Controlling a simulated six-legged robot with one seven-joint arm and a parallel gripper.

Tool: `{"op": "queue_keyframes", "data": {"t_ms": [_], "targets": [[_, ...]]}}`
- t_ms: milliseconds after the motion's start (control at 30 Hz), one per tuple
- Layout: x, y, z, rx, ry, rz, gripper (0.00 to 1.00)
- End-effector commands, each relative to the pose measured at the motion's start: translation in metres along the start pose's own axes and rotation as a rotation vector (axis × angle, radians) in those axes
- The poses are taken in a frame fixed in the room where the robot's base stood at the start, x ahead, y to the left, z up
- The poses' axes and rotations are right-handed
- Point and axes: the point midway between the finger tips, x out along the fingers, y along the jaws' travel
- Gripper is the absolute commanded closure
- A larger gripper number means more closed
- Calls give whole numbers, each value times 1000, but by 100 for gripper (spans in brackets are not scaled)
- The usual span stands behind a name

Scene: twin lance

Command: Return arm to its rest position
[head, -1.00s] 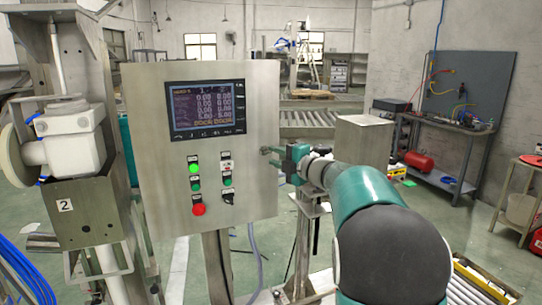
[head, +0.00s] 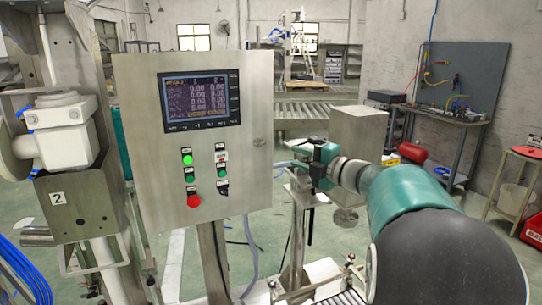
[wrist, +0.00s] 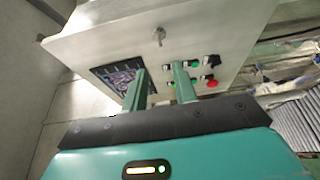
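My arm reaches out from the lower right in the head view, with its teal and dark links mine. My gripper (head: 284,164) is at its far end, just right of the control panel (head: 150,185), and does not appear to touch it. In the wrist view my gripper (wrist: 157,82) shows two teal fingers with a clear gap between them. Nothing is held between the fingers. The panel (wrist: 215,35) lies beyond the fingertips, with its screen (wrist: 120,82) partly hidden by the left finger.
A numbered machine (head: 75,190) stands left of the panel, with blue hoses at lower left. A metal post (head: 297,235) stands below my gripper. A roller conveyor (head: 300,110) lies behind.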

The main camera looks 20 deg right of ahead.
Motion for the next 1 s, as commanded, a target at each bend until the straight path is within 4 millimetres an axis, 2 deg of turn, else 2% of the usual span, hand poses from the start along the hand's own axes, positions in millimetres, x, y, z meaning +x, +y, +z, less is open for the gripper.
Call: {"op": "queue_keyframes", "data": {"t_ms": [167,267,433,567,667,767,867,1000], "targets": [[0,2,-1,6,-9,3,72],[1,11,-3,43,-63,22,72],[-5,35,-14,226,-273,80,72],[-22,37,-30,441,-451,100,72],[-40,25,-49,624,-573,88,72],[-60,3,-76,811,-683,48,72],[-83,-27,-110,999,-784,-21,72],[-120,-75,-172,1249,-913,-166,72]]}}
